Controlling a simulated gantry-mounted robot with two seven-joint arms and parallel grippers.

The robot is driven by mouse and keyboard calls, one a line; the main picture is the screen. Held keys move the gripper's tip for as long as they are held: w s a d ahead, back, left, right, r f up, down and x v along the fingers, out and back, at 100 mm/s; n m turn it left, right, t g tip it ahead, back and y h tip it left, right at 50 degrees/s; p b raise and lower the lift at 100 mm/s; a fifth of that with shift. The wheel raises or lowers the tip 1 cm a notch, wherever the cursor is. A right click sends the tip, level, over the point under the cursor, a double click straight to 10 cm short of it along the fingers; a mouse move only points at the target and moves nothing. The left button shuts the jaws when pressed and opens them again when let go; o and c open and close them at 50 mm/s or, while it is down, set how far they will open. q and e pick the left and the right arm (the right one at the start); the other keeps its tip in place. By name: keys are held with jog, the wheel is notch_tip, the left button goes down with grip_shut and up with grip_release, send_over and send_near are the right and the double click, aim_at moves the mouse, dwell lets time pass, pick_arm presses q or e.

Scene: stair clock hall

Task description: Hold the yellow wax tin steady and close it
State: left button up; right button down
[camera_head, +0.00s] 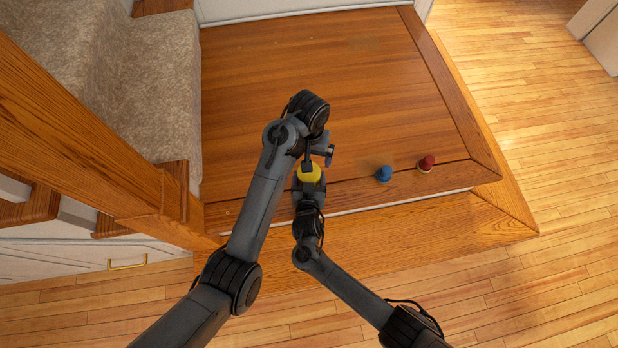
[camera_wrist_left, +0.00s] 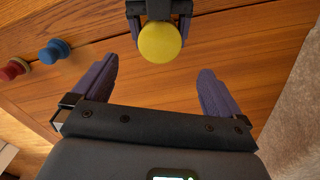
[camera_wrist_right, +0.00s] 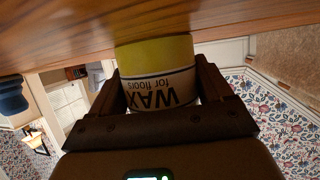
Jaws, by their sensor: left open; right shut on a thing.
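The yellow wax tin (camera_head: 313,177) is near the front edge of the wooden landing. In the left wrist view its round, plain yellow top (camera_wrist_left: 159,42) faces me. In the right wrist view its side (camera_wrist_right: 155,92) shows a yellow band and a white label reading WAX for floors, upside down. My right gripper (camera_wrist_right: 163,85) is shut around the tin's side, one finger on each side. My left gripper (camera_wrist_left: 155,78) is open and empty above the tin, its fingers apart from it. I cannot tell how tightly the lid sits.
A blue knobbed object (camera_head: 383,174) and a red one (camera_head: 427,163) stand on the landing to the right of the tin. Carpeted stairs (camera_head: 150,80) and a wooden rail (camera_head: 80,140) are at the left. The landing behind the tin is clear.

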pick_arm(q)
jog(key=shift+r, duration=1.55)
pick_arm(e)
grip_release()
jog(key=shift+s+r+p, duration=0.3)
jog(key=shift+s+p, duration=0.1)
jog(key=shift+p, duration=0.05)
jog(key=p+v, duration=0.5)
jog(key=v, duration=0.4)
pick_arm(q)
notch_tip(320, 180, up, 6)
jog(key=shift+r+p, duration=0.2)
jog(key=shift+p, duration=0.1)
pick_arm(e)
jog(key=shift+s, duration=0.45)
jog(key=shift+r, duration=0.1)
